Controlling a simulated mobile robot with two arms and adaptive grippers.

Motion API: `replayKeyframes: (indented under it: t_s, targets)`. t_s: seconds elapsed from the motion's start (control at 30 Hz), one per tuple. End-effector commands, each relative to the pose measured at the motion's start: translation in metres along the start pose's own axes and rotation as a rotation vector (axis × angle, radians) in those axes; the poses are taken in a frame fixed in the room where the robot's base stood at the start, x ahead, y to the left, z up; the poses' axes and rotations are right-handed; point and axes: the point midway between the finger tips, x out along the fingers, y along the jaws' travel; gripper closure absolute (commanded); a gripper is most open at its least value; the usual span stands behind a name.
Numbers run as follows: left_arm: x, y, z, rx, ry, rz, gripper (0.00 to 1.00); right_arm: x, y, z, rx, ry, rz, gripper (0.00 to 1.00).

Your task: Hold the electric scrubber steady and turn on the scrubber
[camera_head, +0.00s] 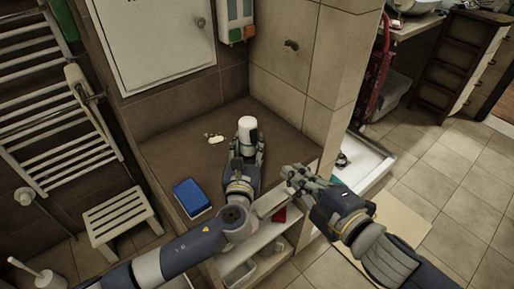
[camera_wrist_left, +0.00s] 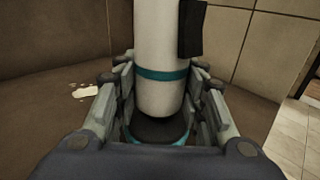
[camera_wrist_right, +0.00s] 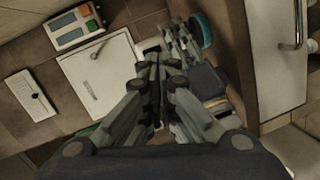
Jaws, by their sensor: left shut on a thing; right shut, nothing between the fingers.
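The electric scrubber (camera_head: 247,130) stands upright on the brown counter. It is a white cylinder with a teal band and a dark part on its side, as the left wrist view (camera_wrist_left: 160,45) shows. My left gripper (camera_head: 248,158) is shut on the scrubber's lower body, with fingers on both sides. My right gripper (camera_head: 292,178) is shut and empty, to the right of the scrubber and apart from it, near the counter's right edge. In the right wrist view its fingertips (camera_wrist_right: 160,75) are together. The scrubber's switch cannot be made out.
A blue sponge-like block (camera_head: 192,197) lies on the counter (camera_head: 180,157) at the left. Tiled walls close the back and right. Shelves (camera_head: 245,262) are below the front edge. A white stool (camera_head: 118,218) stands at left.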

Motion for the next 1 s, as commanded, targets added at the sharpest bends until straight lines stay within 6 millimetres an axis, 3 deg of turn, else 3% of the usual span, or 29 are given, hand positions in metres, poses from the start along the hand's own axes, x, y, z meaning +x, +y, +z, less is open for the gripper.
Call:
replayKeyframes:
  t_s: [0.2, 0.63, 0.83, 1.0]
  targets:
    - [0.000, 0.000, -0.001, 0.001, 0.001, 0.000, 0.94, -0.013, -0.007, -0.016, -0.244, 0.043, 0.036, 1.00]
    - [0.000, 0.000, -0.001, 0.001, 0.001, 0.000, 0.94, -0.014, -0.007, -0.017, -0.274, 0.047, 0.042, 1.00]
    - [0.000, 0.000, -0.001, 0.001, 0.001, 0.000, 0.94, 0.001, -0.006, -0.018, -0.274, 0.046, 0.046, 1.00]
    - [0.000, 0.000, -0.001, 0.001, 0.001, 0.000, 0.94, 0.027, -0.005, -0.019, -0.273, 0.046, 0.045, 1.00]
